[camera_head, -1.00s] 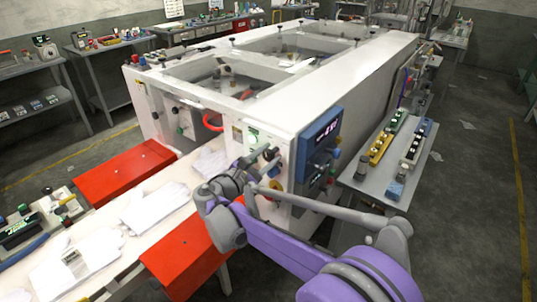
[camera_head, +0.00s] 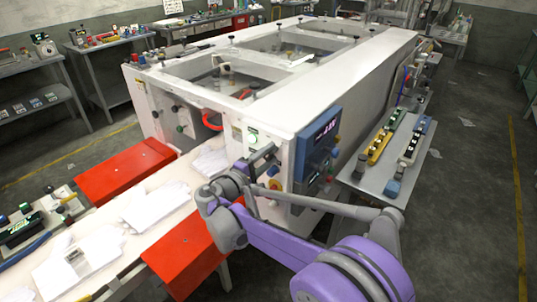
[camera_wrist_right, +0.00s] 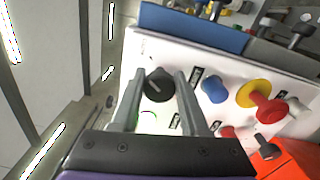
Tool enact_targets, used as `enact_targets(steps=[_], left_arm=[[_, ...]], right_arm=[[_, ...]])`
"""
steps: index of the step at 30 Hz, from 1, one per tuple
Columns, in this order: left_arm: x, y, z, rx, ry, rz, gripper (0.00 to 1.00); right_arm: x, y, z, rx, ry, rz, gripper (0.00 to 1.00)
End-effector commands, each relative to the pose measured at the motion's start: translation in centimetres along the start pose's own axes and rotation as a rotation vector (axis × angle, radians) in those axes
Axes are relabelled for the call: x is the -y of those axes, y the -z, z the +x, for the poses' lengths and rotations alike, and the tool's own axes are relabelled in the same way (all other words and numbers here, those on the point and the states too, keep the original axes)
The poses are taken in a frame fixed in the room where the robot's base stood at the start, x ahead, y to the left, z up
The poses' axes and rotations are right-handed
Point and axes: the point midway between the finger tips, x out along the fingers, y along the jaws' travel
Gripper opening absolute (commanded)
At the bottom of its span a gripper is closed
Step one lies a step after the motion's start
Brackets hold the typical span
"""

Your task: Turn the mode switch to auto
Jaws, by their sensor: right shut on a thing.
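A round black knob (camera_wrist_right: 158,86) with a pale pointer line, which looks like the mode switch, is on the white front panel (camera_wrist_right: 148,45) of the machine. My right gripper (camera_wrist_right: 161,78) has one finger on each side of the knob and is shut on it. The labels by the knob are too small to read. My left gripper is out of view.
A grey side table (camera_head: 375,180) holds small parts.

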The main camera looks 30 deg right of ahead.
Motion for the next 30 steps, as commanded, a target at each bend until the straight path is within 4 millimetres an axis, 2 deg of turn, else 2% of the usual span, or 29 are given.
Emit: enact_targets(steps=[9,27,28,30], left_arm=[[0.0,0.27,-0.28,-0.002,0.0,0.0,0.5],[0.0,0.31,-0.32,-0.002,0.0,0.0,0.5],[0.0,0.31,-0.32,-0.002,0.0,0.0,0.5],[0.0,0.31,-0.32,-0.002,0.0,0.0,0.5]], right_arm=[[0.04,0.02,-0.01,0.0,0.001,0.139,0.0],[0.09,0.01,-0.02,0.0,0.001,0.172,0.0],[0.09,0.01,-0.02,0.0,0.001,0.172,0.5],[0.09,0.01,-0.02,0.0,0.001,0.172,0.62]])
